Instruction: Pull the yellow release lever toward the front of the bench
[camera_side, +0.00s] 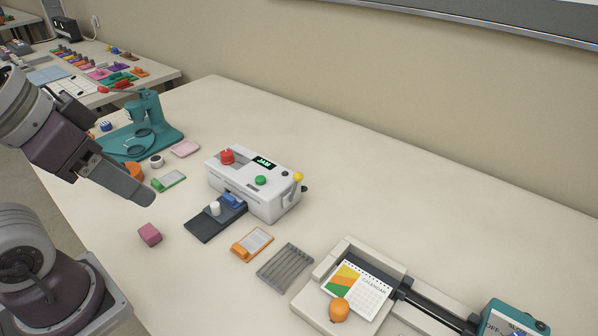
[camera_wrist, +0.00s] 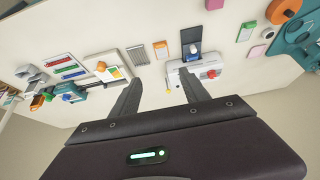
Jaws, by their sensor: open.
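The white laminator (camera_side: 262,204) stands mid-bench in the side view, with a lit JAM display, a red knob (camera_side: 227,157) and a green button (camera_side: 261,180). The yellow release lever's ball (camera_side: 298,176) is upright on a thin arm at the machine's right end. In the wrist view my gripper (camera_wrist: 160,76) is open and empty.
A dark tray (camera_side: 205,226) with a white and a blue piece juts from the laminator's front. Near it lie a pink cube (camera_side: 149,234), an orange clip card (camera_side: 251,244) and a grey rack (camera_side: 285,265). A teal press (camera_side: 148,125) stands behind my gripper. Bench behind the laminator is clear.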

